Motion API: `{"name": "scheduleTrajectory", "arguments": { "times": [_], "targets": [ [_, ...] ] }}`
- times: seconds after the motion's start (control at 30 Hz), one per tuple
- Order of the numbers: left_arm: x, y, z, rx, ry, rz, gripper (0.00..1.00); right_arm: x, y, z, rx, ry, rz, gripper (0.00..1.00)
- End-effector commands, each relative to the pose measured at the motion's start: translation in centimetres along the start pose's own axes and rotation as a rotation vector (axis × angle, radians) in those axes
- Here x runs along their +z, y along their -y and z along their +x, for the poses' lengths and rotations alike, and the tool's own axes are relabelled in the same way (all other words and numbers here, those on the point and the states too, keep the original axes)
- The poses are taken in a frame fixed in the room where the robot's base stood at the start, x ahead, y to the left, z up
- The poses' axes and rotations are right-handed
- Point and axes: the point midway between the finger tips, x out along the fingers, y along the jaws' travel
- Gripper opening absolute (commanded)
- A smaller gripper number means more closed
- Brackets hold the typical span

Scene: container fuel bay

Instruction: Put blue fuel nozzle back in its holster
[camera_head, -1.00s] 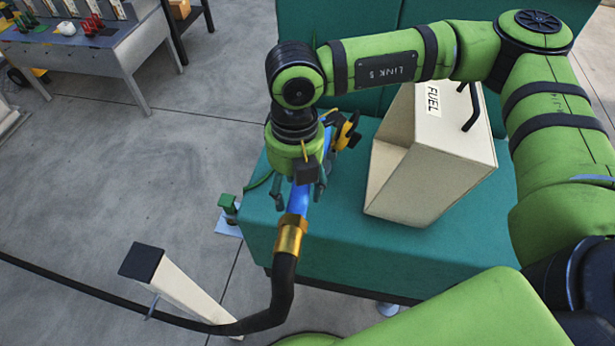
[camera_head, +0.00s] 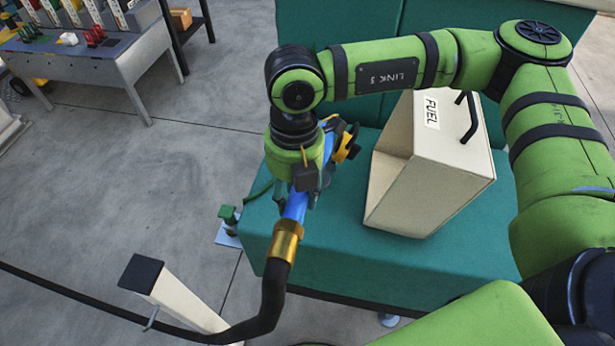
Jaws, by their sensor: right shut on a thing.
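The blue fuel nozzle (camera_head: 297,206) has a brass collar (camera_head: 285,240) and a black hose (camera_head: 270,298). Its yellow and black end (camera_head: 346,143) points up and away. My right gripper (camera_head: 303,196) is above the nozzle, shut on its blue body just past the collar; the gripper hides part of it. A cream box marked FUEL (camera_head: 440,190), open on its left side, stands on the teal surface to the right of the nozzle. I cannot tell whether this box is the holster. My left gripper is not in view.
A cream post with a black top (camera_head: 178,296) stands at the lower left, with the hose running past it. The teal bench (camera_head: 370,262) is clear in front of the box. A grey table (camera_head: 115,62) stands far left. Open floor (camera_head: 130,165) lies between.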

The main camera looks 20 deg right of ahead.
Motion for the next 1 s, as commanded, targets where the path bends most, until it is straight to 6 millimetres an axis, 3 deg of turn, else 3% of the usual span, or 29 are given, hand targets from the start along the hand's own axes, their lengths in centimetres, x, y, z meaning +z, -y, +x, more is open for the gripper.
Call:
{"name": "scheduleTrajectory", "arguments": {
  "times": [0.1, 1.0],
  "targets": [
    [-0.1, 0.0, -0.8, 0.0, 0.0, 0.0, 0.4, 0.0, -0.1, -1.6, 0.003, 0.006, 0.0, 0.0],
    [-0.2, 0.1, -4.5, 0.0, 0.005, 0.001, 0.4, -0.7, -0.1, -9.6, 0.005, 0.005, -0.002, 0.0]
  ]
}}
